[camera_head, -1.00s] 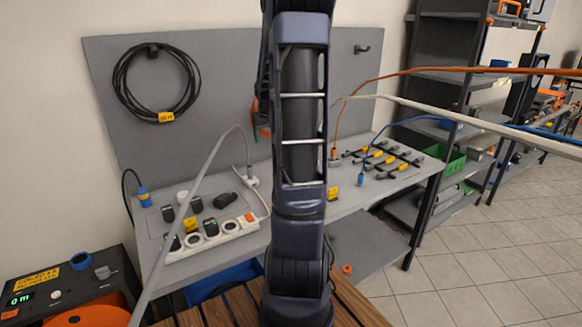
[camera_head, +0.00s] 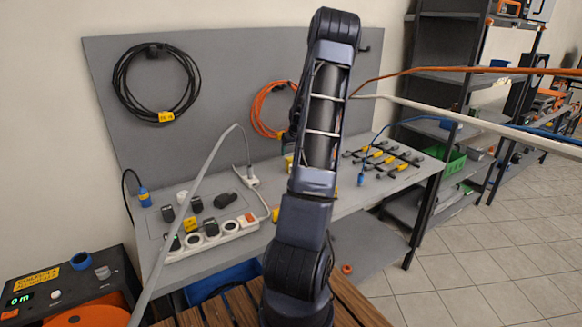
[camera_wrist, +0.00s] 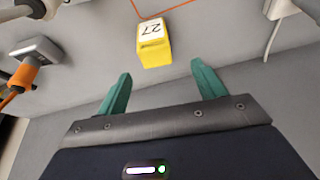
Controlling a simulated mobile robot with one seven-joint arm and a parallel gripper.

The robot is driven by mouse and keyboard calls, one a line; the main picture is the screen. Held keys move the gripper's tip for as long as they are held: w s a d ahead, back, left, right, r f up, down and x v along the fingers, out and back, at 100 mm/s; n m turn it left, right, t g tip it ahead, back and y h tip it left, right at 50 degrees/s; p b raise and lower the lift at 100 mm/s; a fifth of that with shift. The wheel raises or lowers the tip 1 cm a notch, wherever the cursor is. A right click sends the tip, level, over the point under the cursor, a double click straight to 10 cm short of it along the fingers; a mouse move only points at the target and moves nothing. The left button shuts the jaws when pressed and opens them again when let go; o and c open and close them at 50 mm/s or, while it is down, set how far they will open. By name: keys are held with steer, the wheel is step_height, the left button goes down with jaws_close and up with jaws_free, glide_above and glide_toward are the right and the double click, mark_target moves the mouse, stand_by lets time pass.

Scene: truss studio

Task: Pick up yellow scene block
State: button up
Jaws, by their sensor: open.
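The yellow block (camera_wrist: 153,52) shows in the wrist view, with a white face marked 27. It sits on the grey bench top (camera_wrist: 85,100), beyond my gripper (camera_wrist: 162,80). My gripper is open, its two green fingers apart and empty. The block lies ahead of the fingertips, roughly between their lines, and not between the fingers. In the head view my arm hides the gripper. Small yellow patches (camera_head: 289,162) show beside the arm there; I cannot tell which is this block.
In the wrist view, a grey connector with an orange cable (camera_wrist: 28,68) is at left and a white cable (camera_wrist: 273,38) at right. In the head view, a power strip (camera_head: 212,238) stands left of my arm. Yellow-and-black clamps (camera_head: 385,157) lie at right.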

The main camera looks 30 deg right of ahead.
steer(key=x, duration=0.3)
steer(key=shift+f, duration=0.15)
steer(key=shift+d+x, duration=0.15)
steer(key=shift+x, duration=1.2)
steer(key=shift+d+x, duration=0.15)
steer(key=shift+x, duration=1.25)
steer(key=shift+s, duration=0.2)
steer(key=shift+c, duration=0.4)
steer(key=c, duration=1)
